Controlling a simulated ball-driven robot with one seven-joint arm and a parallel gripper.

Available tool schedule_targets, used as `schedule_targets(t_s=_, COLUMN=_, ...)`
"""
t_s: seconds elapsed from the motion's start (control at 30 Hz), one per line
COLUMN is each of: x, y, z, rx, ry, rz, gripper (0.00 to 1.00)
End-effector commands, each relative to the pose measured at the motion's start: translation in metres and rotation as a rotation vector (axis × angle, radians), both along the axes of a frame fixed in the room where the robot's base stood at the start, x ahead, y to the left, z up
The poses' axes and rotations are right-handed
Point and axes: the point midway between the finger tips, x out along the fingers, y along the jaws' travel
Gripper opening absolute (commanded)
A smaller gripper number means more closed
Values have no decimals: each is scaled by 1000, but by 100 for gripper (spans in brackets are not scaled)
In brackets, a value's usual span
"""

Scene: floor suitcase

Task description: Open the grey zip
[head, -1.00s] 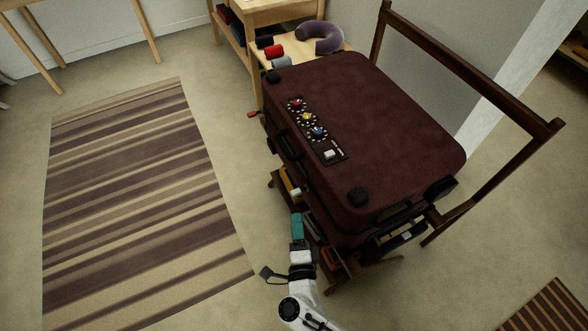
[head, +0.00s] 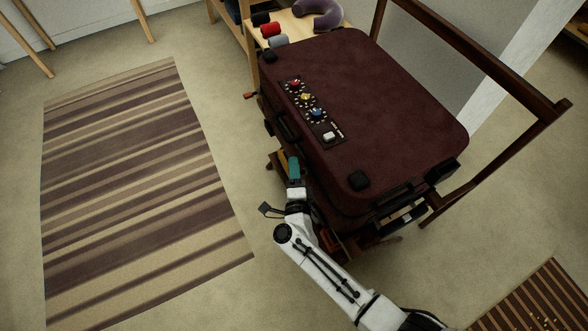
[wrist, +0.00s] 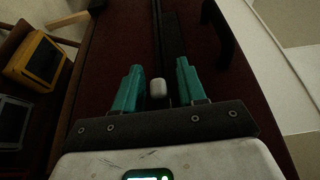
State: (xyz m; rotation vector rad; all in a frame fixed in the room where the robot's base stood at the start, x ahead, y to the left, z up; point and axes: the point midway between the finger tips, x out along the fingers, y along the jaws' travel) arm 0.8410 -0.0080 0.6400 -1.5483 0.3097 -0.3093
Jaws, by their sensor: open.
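The dark red suitcase (head: 390,105) lies flat on a wooden stand. A small pale grey block, which looks like the grey zip pull (wrist: 158,88), sits on its side in the wrist view, at the end of a thin dark line. My gripper (head: 294,168) is beside the suitcase's near left side in the head view. In the wrist view its teal fingers (wrist: 158,82) are open, one on each side of the pull, with a gap on both sides. I cannot tell how deep the pull is between them. My gripper hides the pull in the head view.
The lid has a panel with red, yellow and blue dials (head: 306,97) and a pale button (head: 329,136). A black handle (head: 288,125) juts from the side. An orange-framed object (wrist: 38,62) lies left in the wrist view. The floor by the striped rug (head: 135,190) is clear.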

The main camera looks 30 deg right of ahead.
Motion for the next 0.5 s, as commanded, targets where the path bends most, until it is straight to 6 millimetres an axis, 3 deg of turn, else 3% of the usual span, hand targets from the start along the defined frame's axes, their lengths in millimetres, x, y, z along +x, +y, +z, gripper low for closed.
schedule_targets(t_s=0.3, x=2, y=-1, z=0, rx=0, ry=0, rz=-1, gripper=40)
schedule_targets(t_s=0.5, x=2, y=-1, z=0, rx=0, ry=0, rz=0, gripper=21)
